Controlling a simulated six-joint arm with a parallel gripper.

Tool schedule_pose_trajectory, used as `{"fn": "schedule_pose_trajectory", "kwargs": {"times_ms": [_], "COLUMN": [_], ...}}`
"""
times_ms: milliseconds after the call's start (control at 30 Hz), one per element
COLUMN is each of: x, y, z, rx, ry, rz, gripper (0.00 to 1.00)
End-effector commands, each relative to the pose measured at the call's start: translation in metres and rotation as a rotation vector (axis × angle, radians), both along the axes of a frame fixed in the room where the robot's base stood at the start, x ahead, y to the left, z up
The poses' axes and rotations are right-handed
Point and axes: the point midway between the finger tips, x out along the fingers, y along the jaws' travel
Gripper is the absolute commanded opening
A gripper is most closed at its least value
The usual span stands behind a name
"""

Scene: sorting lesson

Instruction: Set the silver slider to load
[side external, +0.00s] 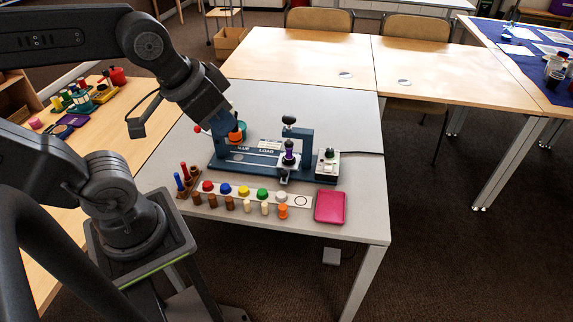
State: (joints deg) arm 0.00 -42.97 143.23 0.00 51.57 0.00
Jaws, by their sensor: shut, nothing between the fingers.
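A blue press fixture (228,163) stands on the grey table, with a LOAD label (266,151) on its base and another label to the left that I cannot read surely. The silver slider (289,168) appears to be at the fixture's right end, right of the LOAD label and under the dark arch (305,142). A dark and purple piece (289,150) stands on it. My gripper (224,119) is above the fixture's left part, left of the slider and apart from it. Its fingers are mostly hidden by the wrist; it is shut and empty.
A control box (327,165) stands right of the fixture. In front are a white strip (301,201) with coloured knobs, several small pegs, a rack (187,181) and a pink tray (330,206). A teal container (240,125) and orange piece stand near my gripper.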

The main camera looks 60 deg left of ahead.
Motion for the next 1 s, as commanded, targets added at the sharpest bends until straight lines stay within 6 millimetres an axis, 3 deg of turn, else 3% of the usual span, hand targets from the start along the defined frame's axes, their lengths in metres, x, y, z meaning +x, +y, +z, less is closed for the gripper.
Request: {"fn": "schedule_pose_trajectory", "kwargs": {"times_ms": [167,333,567,700,867,1000], "x": [0.0,0.009,0.067,0.109,0.153,0.183], "y": [0.0,0.003,0.023,0.042,0.069,0.095], "z": [0.0,0.0,-0.014,-0.037,-0.077,-0.122], "rx": [0.0,0.005,0.027,0.034,0.032,0.023], "ry": [0.0,0.021,0.139,0.222,0.317,0.394], "rz": [0.0,0.004,0.012,0.013,0.013,0.01], "gripper": [0.01,0.17,0.39,0.51,0.51,0.51]}}
